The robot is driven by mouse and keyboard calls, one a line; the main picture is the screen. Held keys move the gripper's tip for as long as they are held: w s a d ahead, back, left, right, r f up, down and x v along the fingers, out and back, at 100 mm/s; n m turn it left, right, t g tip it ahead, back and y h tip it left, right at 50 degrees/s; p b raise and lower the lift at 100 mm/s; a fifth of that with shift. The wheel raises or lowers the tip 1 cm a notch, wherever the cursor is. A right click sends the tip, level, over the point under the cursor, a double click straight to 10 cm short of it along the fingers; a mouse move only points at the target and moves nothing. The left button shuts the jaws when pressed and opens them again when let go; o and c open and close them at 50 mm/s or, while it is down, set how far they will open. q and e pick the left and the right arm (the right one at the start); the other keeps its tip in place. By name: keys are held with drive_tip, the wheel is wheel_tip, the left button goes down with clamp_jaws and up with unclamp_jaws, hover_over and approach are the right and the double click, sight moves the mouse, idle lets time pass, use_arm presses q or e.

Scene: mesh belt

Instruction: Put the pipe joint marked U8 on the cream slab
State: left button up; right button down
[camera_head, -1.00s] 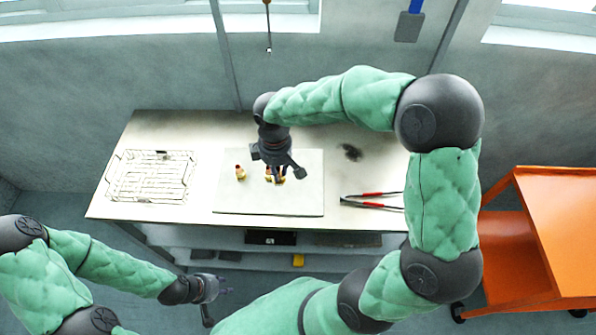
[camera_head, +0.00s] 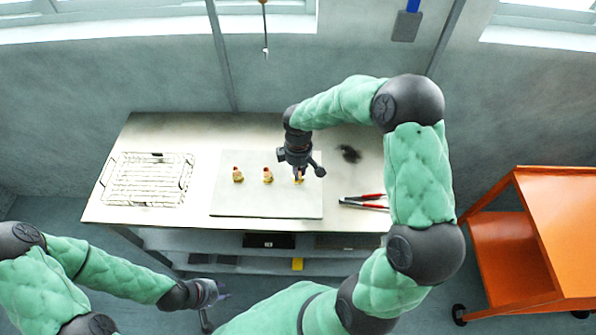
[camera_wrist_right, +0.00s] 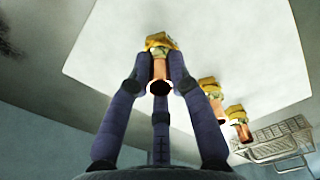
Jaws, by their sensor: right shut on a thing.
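My right gripper (camera_head: 299,172) is over the right part of the cream slab (camera_head: 235,204). It is shut on a brass-and-copper pipe joint (camera_wrist_right: 159,70), seen between its fingers in the right wrist view. Two similar pipe joints, a middle one (camera_head: 268,175) and a left one (camera_head: 238,174), stand on the slab in a row to the left. I cannot read any marking on them. Whether the held joint touches the slab is unclear. My left gripper (camera_head: 215,297) hangs low in front of the table, away from the joints; its fingers are too small to judge.
A wire rack (camera_head: 147,180) lies on the left of the table. Red-handled pliers (camera_head: 364,201) lie right of the slab, below a dark smudge (camera_head: 348,153). An orange cart (camera_head: 550,230) stands at the right. A thin tool (camera_head: 265,40) hangs above the table.

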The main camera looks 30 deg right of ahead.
drive_tip(key=shift+f, duration=0.15)
drive_tip(key=shift+f, duration=0.1)
drive_tip(key=shift+f, duration=0.1)
drive_tip(key=c, duration=1.1)
unclamp_jaws()
drive_tip(key=shift+c, duration=0.2)
drive_tip(key=shift+r, duration=0.2)
wheel_tip(320, 180, up, 12)
drive_tip(key=p, duration=0.1)
drive_tip(key=shift+p, duration=0.35)
